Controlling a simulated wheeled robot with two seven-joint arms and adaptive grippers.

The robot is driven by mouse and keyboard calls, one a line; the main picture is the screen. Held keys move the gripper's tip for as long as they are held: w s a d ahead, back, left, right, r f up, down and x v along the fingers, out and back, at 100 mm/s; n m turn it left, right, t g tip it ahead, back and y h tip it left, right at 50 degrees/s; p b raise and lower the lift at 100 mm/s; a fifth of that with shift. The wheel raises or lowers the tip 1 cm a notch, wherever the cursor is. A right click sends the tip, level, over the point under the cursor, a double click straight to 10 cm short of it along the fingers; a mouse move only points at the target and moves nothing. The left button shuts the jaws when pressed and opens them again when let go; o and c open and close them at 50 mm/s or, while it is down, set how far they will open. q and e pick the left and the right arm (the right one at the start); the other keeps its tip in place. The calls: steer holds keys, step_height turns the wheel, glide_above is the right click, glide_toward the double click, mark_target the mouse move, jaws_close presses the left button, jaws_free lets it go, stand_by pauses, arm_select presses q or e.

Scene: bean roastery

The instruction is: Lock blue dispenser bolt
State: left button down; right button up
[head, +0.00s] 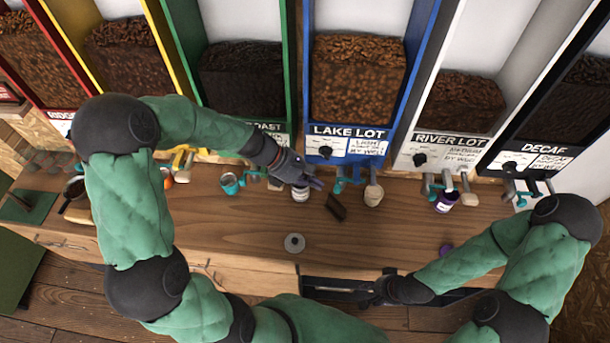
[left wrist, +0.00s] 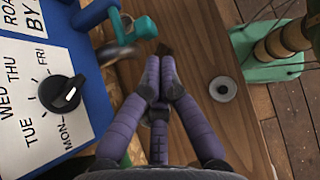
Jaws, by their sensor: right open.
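The blue dispenser (head: 406,75), labelled LAKE LOT, stands at the middle back in the head view. A teal bolt handle (head: 347,181) sits below its front; it also shows in the left wrist view (left wrist: 130,32) beside a grey metal part. A black dial (head: 325,152) with weekday marks is on its white label, close up in the left wrist view (left wrist: 62,93). My left gripper (head: 315,183) is just left of the teal handle, apart from it, its purple fingertips (left wrist: 158,76) together and empty. My right gripper (head: 378,292) is open at the drawer, partly hidden.
An open drawer (head: 325,285) juts from the counter front. A dark brown block (head: 336,206), a grey ring-shaped disc (head: 294,243) and a white can (head: 300,194) are on the counter (head: 250,225). Other dispensers flank the blue one.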

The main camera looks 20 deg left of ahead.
mark_target(336, 188)
arm_select(q)
steer(key=shift+x, duration=1.65)
steer(key=d, duration=0.2)
steer(key=w+d, duration=0.1)
steer(key=d, duration=0.1)
steer(key=shift+w, duration=0.1)
steer(key=shift+a, duration=0.15)
steer(key=shift+r, duration=0.1)
